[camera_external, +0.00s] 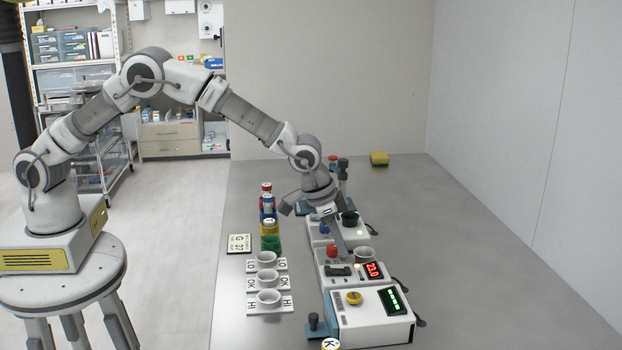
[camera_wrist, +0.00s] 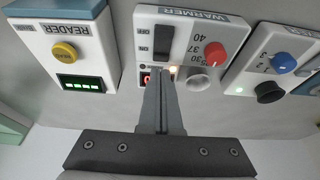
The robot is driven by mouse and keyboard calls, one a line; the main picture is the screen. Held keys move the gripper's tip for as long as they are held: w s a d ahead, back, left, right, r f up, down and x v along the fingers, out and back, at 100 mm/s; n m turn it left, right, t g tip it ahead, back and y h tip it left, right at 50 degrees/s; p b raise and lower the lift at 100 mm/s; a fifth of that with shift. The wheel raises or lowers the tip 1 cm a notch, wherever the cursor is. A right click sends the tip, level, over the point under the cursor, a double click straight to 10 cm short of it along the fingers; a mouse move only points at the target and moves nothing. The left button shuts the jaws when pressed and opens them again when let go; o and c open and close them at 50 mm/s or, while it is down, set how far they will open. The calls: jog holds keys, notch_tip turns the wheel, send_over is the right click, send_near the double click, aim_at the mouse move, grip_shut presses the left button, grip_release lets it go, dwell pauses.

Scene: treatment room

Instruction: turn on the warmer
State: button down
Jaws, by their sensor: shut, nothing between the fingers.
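The warmer (camera_external: 322,282) is a white box on the table, between two other devices in the external view. It carries a black rocker switch (camera_external: 338,271), a red knob (camera_external: 332,251), a cup-like well (camera_external: 366,255) and a red display (camera_external: 373,269) reading about 23.0. In the wrist view the warmer (camera_wrist: 145,22) shows its switch (camera_wrist: 162,42) between ON and OFF labels, its red knob (camera_wrist: 215,54) and a small glowing light (camera_wrist: 173,69). My gripper (camera_wrist: 162,84) is shut and empty, its fingers over the warmer's display edge and partly hiding the display. Contact is unclear.
The reader (camera_wrist: 62,22) with a yellow knob stands on one side, and a device with blue and black knobs (camera_wrist: 284,64) on the other. The table's right side is clear.

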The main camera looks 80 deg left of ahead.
aim_at(336, 270)
notch_tip(336, 270, up, 11)
jog(key=shift+s, duration=0.3)
jog(key=shift+f, duration=0.1)
jog(key=s+a+r, duration=0.4)
jog(key=s+r, duration=0.4)
jog(key=s, duration=0.2)
jog(key=s+a+r, duration=0.3)
jog(key=s+r, duration=0.5)
jog(key=s, duration=0.3)
jog(key=s+a+f, duration=0.1)
jog(key=s, duration=1)
jog(key=s+a+f+t, duration=0.1)
jog(key=s+a, duration=0.1)
jog(key=s, duration=0.9)
jog(key=shift+s+a+f+t, duration=0.15)
jog(key=shift+f+t, duration=0.15)
